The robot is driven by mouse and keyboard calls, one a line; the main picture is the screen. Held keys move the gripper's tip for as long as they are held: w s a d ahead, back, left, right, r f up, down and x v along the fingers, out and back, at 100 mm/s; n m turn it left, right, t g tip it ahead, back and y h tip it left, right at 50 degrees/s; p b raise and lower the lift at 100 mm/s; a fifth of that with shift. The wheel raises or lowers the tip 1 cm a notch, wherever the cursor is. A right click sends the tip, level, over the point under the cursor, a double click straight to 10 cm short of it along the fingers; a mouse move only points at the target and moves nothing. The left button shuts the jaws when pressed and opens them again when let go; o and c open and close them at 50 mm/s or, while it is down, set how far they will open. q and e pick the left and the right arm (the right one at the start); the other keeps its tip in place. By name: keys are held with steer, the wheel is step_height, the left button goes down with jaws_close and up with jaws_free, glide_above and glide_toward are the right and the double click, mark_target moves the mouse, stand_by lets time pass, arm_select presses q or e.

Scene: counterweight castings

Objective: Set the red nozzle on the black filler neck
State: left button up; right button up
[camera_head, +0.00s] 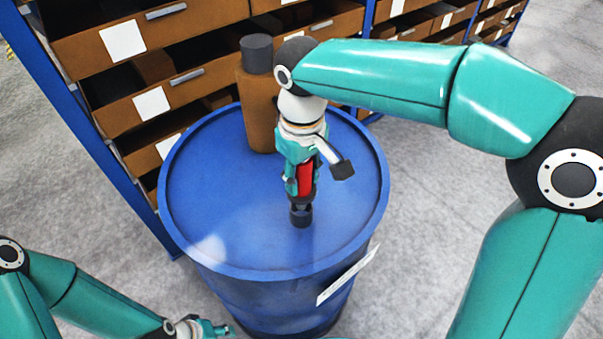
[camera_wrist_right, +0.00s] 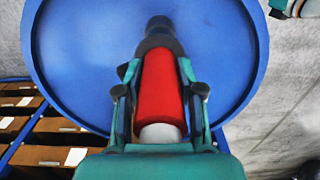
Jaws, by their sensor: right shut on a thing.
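The red nozzle (camera_head: 305,179) is between the fingers of my right gripper (camera_head: 302,187), which is shut on it above the blue drum's lid. In the right wrist view the red nozzle (camera_wrist_right: 160,88) has a pale end near my palm. A dark piece (camera_head: 301,216) continues from its lower end; I cannot tell whether it touches the lid. A brown container (camera_head: 260,118) stands upright on the drum behind my right gripper, with the black filler neck (camera_head: 257,53) at its top, apart from the nozzle. My left gripper (camera_head: 217,328) is low at the bottom edge; its fingers are unclear.
The blue drum (camera_head: 215,225) has a raised rim and a bare lid at the front and left. A shelf rack with brown bins (camera_head: 110,42) stands close behind it. Grey floor (camera_head: 425,190) is clear to the right of the drum.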

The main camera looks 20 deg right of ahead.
mark_target(302, 193)
steer(key=shift+f+b, duration=1.8)
steer(key=shift+f, duration=0.65)
steer(key=o, duration=1)
steer(key=shift+o, duration=0.2)
step_height(302, 193, up, 12)
